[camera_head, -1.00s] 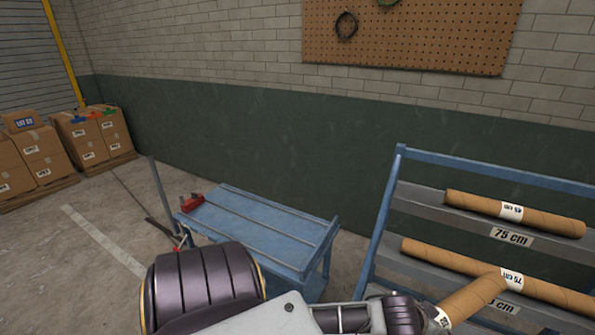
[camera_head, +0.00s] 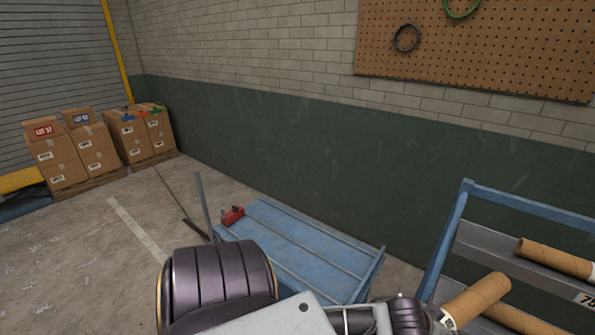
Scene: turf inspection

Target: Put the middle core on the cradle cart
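A brown cardboard core (camera_head: 477,299) slants up to the right at the lower right, in front of the rack. Its lower end, with a white label, is beside the wrist of my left arm, which comes in along the bottom. My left gripper's fingers are hidden, but the core keeps its place by the wrist as the view turns, so it appears held. I cannot read the label to tell which core it is. The blue cart (camera_head: 300,245), whose flat top has raised lengthwise strips, stands behind my arm; no core shows on it. My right gripper is out of view.
A blue rack (camera_head: 447,240) at right holds another core (camera_head: 555,257) on its upper shelf and part of one (camera_head: 522,322) below. A red clamp-like item (camera_head: 232,215) sits at the cart's left corner. Boxes (camera_head: 62,165) stand far left. Floor left of the cart is open.

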